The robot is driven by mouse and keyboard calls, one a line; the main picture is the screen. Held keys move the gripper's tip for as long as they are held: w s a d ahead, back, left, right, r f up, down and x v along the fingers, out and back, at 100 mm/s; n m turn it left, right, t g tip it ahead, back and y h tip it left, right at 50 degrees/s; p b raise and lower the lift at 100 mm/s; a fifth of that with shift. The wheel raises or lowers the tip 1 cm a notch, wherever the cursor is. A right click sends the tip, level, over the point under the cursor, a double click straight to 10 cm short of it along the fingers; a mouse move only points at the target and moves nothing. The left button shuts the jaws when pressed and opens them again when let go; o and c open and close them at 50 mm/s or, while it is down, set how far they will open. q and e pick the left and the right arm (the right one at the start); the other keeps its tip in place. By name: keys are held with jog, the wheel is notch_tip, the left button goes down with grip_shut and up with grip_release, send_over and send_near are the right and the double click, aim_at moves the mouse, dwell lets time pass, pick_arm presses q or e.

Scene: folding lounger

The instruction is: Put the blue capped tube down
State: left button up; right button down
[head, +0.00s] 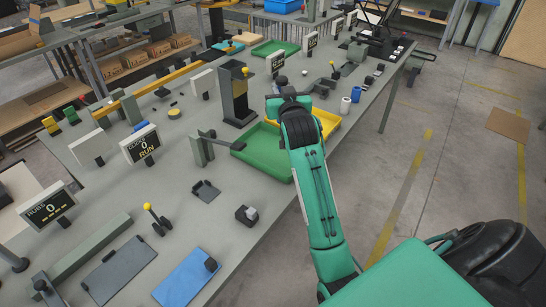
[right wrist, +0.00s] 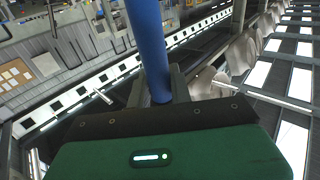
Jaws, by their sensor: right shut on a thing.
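My right gripper (head: 286,97) is over the far part of the long grey table, by the green and yellow trays. In the right wrist view its fingers (right wrist: 165,88) are shut on a blue tube (right wrist: 148,42), which runs up out of the top of the picture. Its cap is not clearly visible. In the head view the held tube is hidden behind the gripper and arm. My left gripper is not in view.
A green tray (head: 262,152) and a yellow tray (head: 328,122) lie by my right arm. A white cylinder (head: 345,105) and a short blue cylinder (head: 356,93) stand right of the gripper. A dark post (head: 235,95) stands left. Display signs (head: 140,144) line the table.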

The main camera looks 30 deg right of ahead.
jog(key=shift+w+d+r, duration=0.2)
jog(key=shift+d+r, duration=0.2)
jog(key=shift+d, duration=0.2)
pick_arm(q)
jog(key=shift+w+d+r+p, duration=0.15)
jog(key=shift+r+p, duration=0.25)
jog(key=shift+p, duration=0.05)
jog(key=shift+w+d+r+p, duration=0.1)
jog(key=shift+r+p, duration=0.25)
jog(key=shift+p, duration=0.05)
pick_arm(e)
notch_tip(320, 180, down, 20)
jog(key=shift+r, duration=0.25)
jog(key=c, duration=1.7)
grip_release()
jog(key=shift+f, duration=0.2)
jog(key=o, duration=0.4)
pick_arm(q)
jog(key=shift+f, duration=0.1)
pick_arm(e)
jog(key=shift+o, duration=0.2)
